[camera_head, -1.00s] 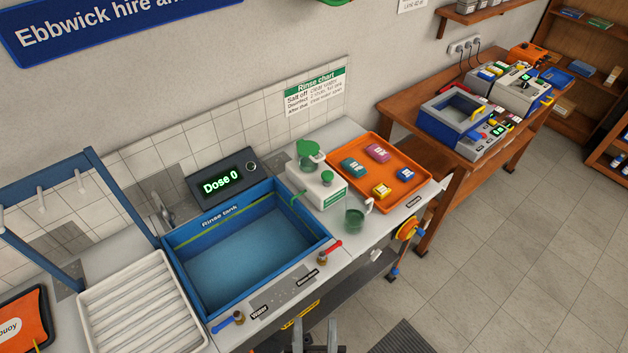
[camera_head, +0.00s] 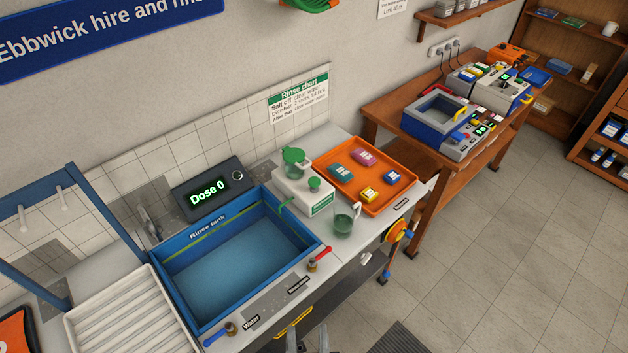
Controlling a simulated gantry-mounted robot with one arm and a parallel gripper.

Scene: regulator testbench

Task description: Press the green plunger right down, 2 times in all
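A white dispenser box (camera_head: 297,201) stands right of the rinse tank. A large green disc-like top (camera_head: 294,156) sits over a greyish clear part at its back. A smaller green knob (camera_head: 314,184) stands upright on its front. I cannot tell for certain which of these is the plunger. A green spout (camera_head: 285,204) reaches towards the tank. The dose display (camera_head: 208,193) reads "Dose 0". My gripper (camera_head: 308,341) is at the bottom edge, well short of the dispenser, with its fingers apart and nothing visible between them. The rest of it is cut off.
A clear green-tinted jug (camera_head: 343,222) stands just in front of the dispenser. An orange tray (camera_head: 345,197) with several coloured packs lies to its right. The blue rinse tank (camera_head: 305,256) has red (camera_head: 320,254) and blue (camera_head: 218,335) valve handles at its front.

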